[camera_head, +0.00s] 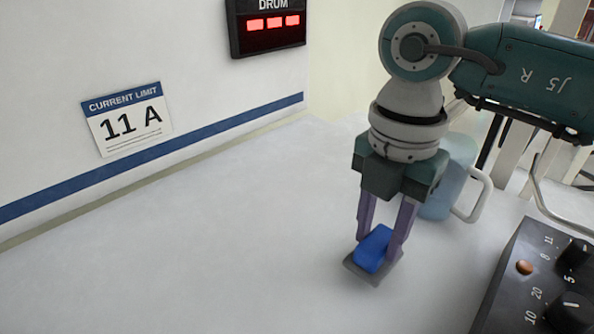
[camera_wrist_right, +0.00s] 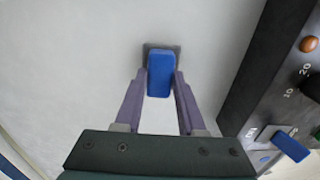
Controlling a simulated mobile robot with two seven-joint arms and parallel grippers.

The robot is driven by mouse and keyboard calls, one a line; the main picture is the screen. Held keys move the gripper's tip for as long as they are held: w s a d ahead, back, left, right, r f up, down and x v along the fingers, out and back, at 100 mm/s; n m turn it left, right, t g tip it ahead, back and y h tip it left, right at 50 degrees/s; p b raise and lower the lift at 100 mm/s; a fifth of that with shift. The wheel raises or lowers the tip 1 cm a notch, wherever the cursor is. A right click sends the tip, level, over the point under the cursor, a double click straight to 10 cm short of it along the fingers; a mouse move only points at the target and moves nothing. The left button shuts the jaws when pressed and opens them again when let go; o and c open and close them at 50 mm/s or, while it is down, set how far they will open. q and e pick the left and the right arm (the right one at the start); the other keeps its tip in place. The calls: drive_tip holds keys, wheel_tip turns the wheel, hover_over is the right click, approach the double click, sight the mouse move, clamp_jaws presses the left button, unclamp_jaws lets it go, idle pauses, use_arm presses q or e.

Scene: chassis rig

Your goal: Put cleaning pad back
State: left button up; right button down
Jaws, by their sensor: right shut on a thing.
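The cleaning pad is a blue block (camera_head: 373,248) held between the two purple fingers of my right gripper (camera_head: 380,242). In the right wrist view the blue pad (camera_wrist_right: 159,80) lies between the fingertips (camera_wrist_right: 160,74), with a finger against each side. A small dark grey square plate (camera_head: 360,270) shows under the pad, and its edge also shows past the pad in the right wrist view (camera_wrist_right: 176,49). I cannot tell whether the pad rests on the plate or is just above it. My left gripper is not in view.
A black control box (camera_head: 509,285) with knobs and an orange button stands at the right. A bluish jug (camera_head: 455,178) with a pale handle is behind my right gripper. A wall with an "11 A" sign (camera_head: 128,119) bounds the left. The white surface between is clear.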

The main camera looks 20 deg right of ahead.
sight(378, 240)
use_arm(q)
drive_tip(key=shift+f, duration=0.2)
use_arm(e)
drive_tip(key=shift+f, duration=0.7)
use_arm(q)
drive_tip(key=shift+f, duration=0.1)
use_arm(e)
drive_tip(key=shift+f, duration=0.15)
drive_tip(key=c, duration=0.5)
unclamp_jaws()
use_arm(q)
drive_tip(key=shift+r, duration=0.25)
use_arm(e)
drive_tip(key=shift+r, duration=0.5)
use_arm(q)
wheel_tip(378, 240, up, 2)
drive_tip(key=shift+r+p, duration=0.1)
drive_tip(key=shift+p, duration=1.05)
use_arm(e)
wheel_tip(378, 240, up, 11)
drive_tip(key=shift+r, duration=0.2)
